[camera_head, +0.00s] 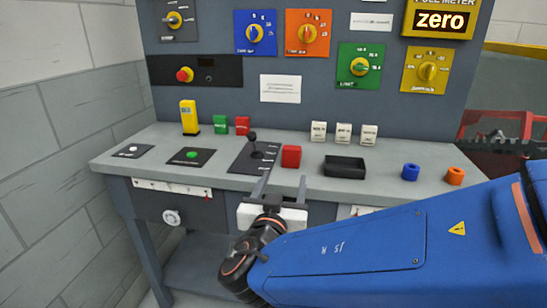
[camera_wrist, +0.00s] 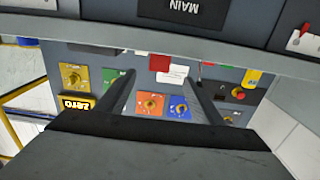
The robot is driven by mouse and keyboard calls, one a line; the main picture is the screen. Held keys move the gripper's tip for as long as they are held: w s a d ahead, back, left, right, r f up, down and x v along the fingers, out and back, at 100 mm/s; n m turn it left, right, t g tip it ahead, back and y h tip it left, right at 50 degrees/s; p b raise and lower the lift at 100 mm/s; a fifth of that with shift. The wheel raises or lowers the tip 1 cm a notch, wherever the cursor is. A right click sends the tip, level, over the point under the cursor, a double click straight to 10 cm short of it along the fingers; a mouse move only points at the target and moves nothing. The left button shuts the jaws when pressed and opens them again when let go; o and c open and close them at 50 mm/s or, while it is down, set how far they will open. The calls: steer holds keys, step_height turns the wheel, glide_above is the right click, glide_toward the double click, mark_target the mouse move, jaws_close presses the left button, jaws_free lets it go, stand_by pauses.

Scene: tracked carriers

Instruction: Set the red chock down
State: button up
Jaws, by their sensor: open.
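A red block (camera_head: 291,156), which looks like the red chock, stands upright on the grey bench top (camera_head: 215,145), between the black lever plate and the black tray. My gripper (camera_head: 281,188) is in front of the bench's near edge, short of the red block, with its two fingers apart and nothing seen between them. In the wrist view, which is upside down, the open fingers (camera_wrist: 165,72) frame a red block (camera_wrist: 159,62) at the bench edge, with a gap between. Another small red piece (camera_head: 242,125) stands farther back beside a green one (camera_head: 220,124).
A lever (camera_head: 252,138) rises left of the red block. Several white blocks (camera_head: 343,132) and a yellow block (camera_head: 189,117) stand behind. A dial panel (camera_head: 280,60) closes the back.

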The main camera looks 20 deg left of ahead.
mark_target(290, 157)
steer(key=x, duration=1.1)
steer(key=shift+w, duration=0.2)
steer(key=shift+r+x, duration=0.15)
steer(key=shift+x, duration=0.8)
steer(key=shift+r+x, duration=0.2)
steer(key=shift+x, duration=0.7)
steer(key=shift+r+x, duration=0.15)
steer(key=shift+x, duration=0.8)
steer(key=c, duration=1.5)
